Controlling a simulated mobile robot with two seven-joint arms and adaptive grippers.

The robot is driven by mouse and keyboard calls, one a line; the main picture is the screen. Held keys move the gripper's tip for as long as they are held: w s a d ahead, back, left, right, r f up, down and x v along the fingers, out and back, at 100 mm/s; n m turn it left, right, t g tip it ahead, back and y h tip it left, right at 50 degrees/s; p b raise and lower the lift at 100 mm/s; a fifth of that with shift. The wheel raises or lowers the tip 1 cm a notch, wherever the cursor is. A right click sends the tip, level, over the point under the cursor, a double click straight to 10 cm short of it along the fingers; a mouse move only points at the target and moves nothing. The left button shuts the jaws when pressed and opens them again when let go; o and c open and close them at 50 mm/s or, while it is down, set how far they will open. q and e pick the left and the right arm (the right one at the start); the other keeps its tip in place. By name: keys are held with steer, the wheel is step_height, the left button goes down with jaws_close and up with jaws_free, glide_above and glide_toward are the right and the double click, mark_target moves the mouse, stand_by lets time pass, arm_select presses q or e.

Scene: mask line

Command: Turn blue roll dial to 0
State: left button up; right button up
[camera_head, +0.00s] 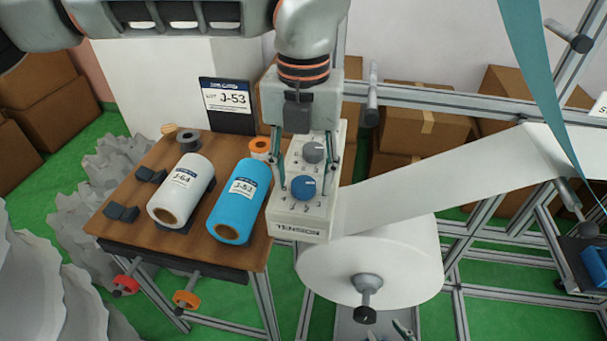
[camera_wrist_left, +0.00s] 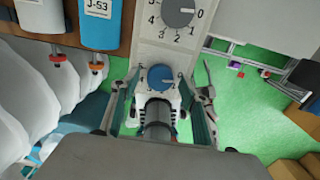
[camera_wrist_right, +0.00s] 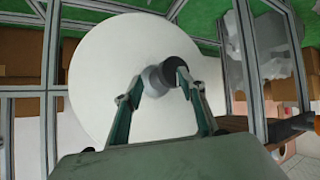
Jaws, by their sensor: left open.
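The blue dial (camera_head: 304,187) sits on the front of the light TENSION panel (camera_head: 296,222), below a grey dial (camera_head: 313,152). Numbers ring both dials. My left gripper (camera_head: 304,181) comes down over the panel, open, with one finger on each side of the blue dial. In the left wrist view the blue dial (camera_wrist_left: 160,77) lies between the open fingers. Its white mark is small and I cannot read its number surely. The grey dial's mark (camera_wrist_left: 180,11) points right, toward 0. My right gripper (camera_wrist_right: 158,83) is open near the white roll's spindle.
A large white roll (camera_head: 350,262) hangs right of the panel, its web running up right. A wooden table (camera_head: 130,222) left of the panel holds a white J-64 roll (camera_head: 182,187) and a blue J-53 roll (camera_head: 238,200). A dark LOT J-53 sign (camera_head: 228,118) stands behind.

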mark_target(304, 184)
arm_select(q)
step_height(304, 184, up, 12)
steer(key=shift+f, duration=0.25)
stand_by(0.4)
